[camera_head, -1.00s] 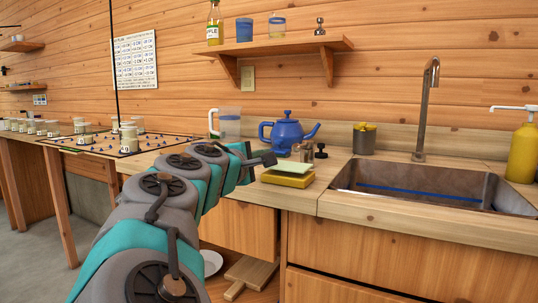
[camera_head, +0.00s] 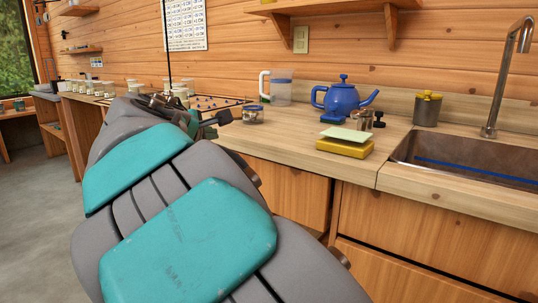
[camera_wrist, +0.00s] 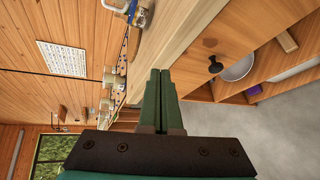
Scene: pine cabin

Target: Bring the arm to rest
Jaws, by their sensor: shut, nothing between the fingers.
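My arm (camera_head: 180,230) reaches from the bottom of the head view up to the left over the counter's front edge. My gripper (camera_head: 218,119) shows only in part at its far end, partly hidden behind the arm links. In the wrist view my gripper (camera_wrist: 160,75) has its two green fingers together, with nothing between them. The fingers point along the counter edge and appear clear of the things around them.
The counter (camera_head: 285,135) holds a glass jar (camera_head: 252,115), a blue kettle (camera_head: 342,98), a yellow sponge-like block (camera_head: 344,148) and a canister (camera_head: 427,108). A sink (camera_head: 460,165) is at right. Several jars stand at left. Open floor (camera_head: 35,215) lies at left.

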